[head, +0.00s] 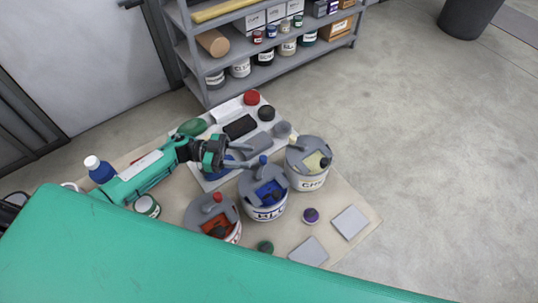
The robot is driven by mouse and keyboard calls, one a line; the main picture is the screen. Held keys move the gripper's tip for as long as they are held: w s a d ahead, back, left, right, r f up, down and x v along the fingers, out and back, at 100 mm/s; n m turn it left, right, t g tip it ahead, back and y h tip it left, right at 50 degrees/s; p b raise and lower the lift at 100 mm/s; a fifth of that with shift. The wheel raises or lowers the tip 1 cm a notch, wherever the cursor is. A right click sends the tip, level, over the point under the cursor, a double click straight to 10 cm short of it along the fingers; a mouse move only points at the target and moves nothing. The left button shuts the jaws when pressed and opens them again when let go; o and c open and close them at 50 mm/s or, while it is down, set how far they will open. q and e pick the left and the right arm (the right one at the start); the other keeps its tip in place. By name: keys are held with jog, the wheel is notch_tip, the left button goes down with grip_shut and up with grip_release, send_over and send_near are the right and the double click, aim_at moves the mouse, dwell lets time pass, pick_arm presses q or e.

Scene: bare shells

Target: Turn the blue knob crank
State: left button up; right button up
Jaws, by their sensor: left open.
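The blue knob (263,159) stands on a grey crank arm on the lid of the middle paint bucket (268,211), which has blue paint in its opening and blue lettering. My left gripper (244,155) reaches in from the left over the sheet. Its two grey fingers are spread and point right, toward the blue knob. They look just left of the knob and hold nothing; the exact gap and height are hard to tell. My right gripper is not in view.
A white tray (276,121) with a black pad and red jar lies behind. Grey shelves (262,72) stand at the back.

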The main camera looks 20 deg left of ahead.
aim_at(261, 167)
pick_arm(q)
jog(key=d, duration=0.2)
jog(key=d+p, duration=0.1)
jog(key=d, duration=0.2)
jog(key=w+d+p, duration=0.1)
jog(key=d, duration=0.2)
jog(key=shift+w, duration=0.1)
grip_shut()
